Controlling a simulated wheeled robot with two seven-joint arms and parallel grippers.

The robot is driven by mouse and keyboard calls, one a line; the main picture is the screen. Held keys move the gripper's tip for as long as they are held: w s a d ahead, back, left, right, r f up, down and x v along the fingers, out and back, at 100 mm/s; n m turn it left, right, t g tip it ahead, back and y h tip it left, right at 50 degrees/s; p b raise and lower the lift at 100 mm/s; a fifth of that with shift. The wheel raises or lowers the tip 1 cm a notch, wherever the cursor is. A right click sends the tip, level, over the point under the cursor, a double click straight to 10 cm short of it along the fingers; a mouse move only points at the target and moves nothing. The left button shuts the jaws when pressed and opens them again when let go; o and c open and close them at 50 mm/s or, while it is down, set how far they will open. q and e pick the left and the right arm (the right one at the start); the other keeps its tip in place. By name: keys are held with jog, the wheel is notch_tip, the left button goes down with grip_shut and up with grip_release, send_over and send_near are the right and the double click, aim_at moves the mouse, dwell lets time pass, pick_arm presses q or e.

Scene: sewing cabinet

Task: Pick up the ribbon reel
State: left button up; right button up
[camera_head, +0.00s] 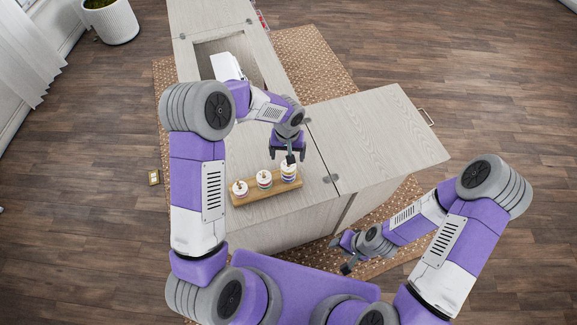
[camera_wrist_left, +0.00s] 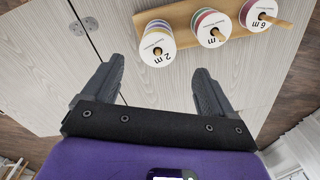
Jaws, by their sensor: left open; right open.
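A wooden rack (camera_head: 246,198) on the cabinet top holds three ribbon reels on pegs: a left reel (camera_head: 240,188), a middle reel (camera_head: 264,180) and a right reel (camera_head: 288,174). In the left wrist view the reel marked "2 m" (camera_wrist_left: 157,46) is just beyond and between my fingertips, with the middle reel (camera_wrist_left: 212,28) and the "6 m" reel (camera_wrist_left: 258,12) to its right. My left gripper (camera_head: 289,157) is open and empty, pointing down by the right reel, partly covering it. My right gripper (camera_head: 346,253) is open and empty, low beside the cabinet.
The pale wood cabinet top (camera_head: 300,212) has a hinged side leaf (camera_head: 380,140) that is bare. A white machine (camera_head: 228,66) sits in the opening at the back, partly behind my left arm. A patterned rug (camera_head: 310,58) lies under the cabinet.

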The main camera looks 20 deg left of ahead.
pick_arm(q)
notch_tip(320, 180, down, 7)
jog(key=shift+d+r, duration=0.15)
jog(key=c, duration=1.1)
notch_tip(320, 180, up, 10)
jog(key=shift+r, duration=0.1)
